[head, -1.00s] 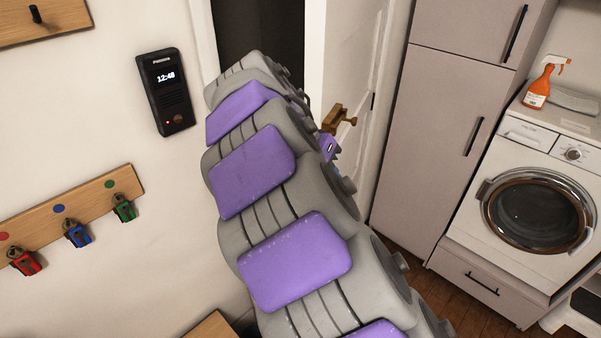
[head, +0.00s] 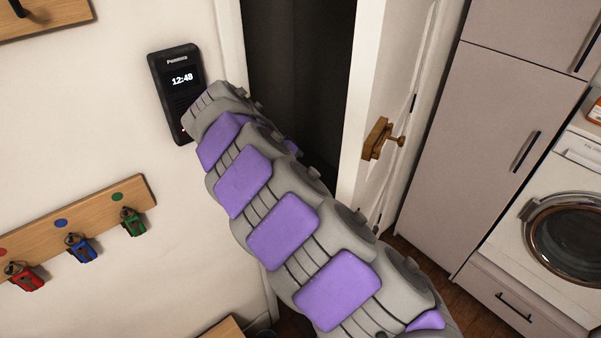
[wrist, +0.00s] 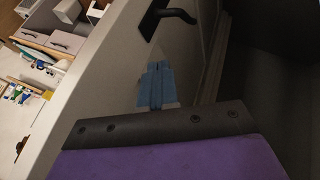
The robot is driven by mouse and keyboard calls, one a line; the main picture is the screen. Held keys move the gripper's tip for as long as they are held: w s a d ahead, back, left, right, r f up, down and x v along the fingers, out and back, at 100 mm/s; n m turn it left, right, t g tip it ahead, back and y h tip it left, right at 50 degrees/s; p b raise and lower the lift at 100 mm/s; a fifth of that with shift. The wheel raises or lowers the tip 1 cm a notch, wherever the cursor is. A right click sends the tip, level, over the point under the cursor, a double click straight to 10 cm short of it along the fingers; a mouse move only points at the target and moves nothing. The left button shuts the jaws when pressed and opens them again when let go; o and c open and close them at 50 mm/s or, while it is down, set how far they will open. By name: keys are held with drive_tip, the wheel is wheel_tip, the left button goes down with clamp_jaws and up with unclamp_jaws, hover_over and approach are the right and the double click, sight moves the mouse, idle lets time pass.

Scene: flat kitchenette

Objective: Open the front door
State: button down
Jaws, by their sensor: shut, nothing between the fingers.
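The front door (head: 360,95) stands ajar, hinged on the right, with a dark gap (head: 300,60) between it and the left frame. In the wrist view, a pale door face (wrist: 110,75) carries a black lever handle (wrist: 165,18). My gripper (wrist: 155,85), with blue fingers, is shut and empty beside this face, below the lever; I cannot tell whether it touches. In the head view my arm reaches into the gap and hides the gripper.
A black intercom (head: 175,90) hangs on the wall left of the doorway, close beside my arm. A key rack (head: 100,210) with coloured keys is lower left. A tall cabinet (head: 490,140) and a washing machine (head: 570,220) stand right of the door.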

drive_tip(key=s+d+f+b, duration=0.1)
drive_tip(key=d+f+b, duration=0.1)
drive_tip(key=d+f, duration=0.4)
drive_tip(key=shift+s+d, duration=0.35)
drive_tip(key=shift+d, duration=0.4)
drive_tip(key=shift+d, duration=0.15)
